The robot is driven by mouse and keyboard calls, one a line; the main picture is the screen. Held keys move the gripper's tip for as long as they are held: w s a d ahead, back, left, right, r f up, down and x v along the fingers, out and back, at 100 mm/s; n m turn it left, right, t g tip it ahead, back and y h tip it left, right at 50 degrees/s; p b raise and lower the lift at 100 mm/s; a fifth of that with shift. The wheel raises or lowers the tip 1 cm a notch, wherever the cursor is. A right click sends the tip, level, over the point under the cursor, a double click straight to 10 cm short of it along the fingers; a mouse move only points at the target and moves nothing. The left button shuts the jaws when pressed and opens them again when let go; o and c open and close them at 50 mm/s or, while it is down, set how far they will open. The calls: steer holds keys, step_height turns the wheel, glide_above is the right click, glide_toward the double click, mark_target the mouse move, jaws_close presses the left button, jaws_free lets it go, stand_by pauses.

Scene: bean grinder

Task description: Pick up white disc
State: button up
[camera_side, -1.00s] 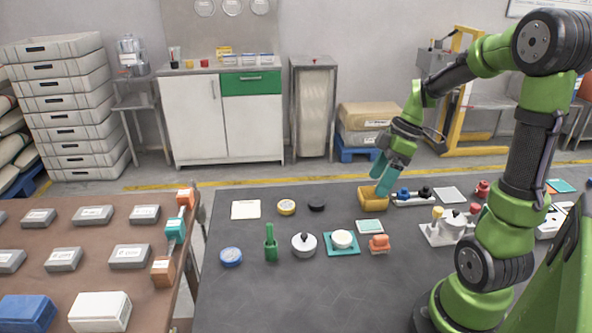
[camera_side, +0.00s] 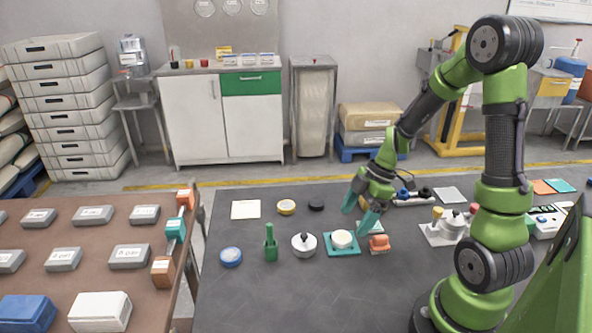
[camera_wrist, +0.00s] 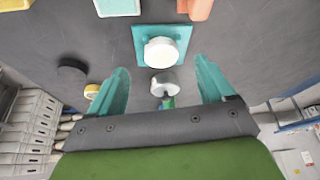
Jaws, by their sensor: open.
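The white disc (camera_side: 342,238) is a short round piece that rests on a teal square base (camera_side: 331,251) on the dark table. In the wrist view the white disc (camera_wrist: 161,51) sits on its teal base (camera_wrist: 138,34), ahead of my fingertips and between their lines. My gripper (camera_side: 358,219) has teal fingers, is open and empty, and hangs above and just right of the disc in the side view. The open fingers (camera_wrist: 160,80) also show in the wrist view, apart from the disc.
A white round piece with a black knob (camera_side: 304,246) stands left of the base, beside a green upright piece (camera_side: 271,246). An orange block (camera_side: 379,243) is close on the right. A blue round tin (camera_side: 231,257) lies farther left. The table front is clear.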

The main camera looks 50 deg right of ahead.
mark_target(342, 237)
steer(key=shift+a+x, duration=0.2)
steer(key=shift+x, duration=1.15)
steer(key=shift+a+x, duration=0.2)
steer(key=shift+x, duration=1.15)
steer(key=shift+w+r, duration=0.15)
steer(key=shift+w, duration=0.05)
steer(key=shift+c, duration=0.5)
steer(key=c, duration=1)
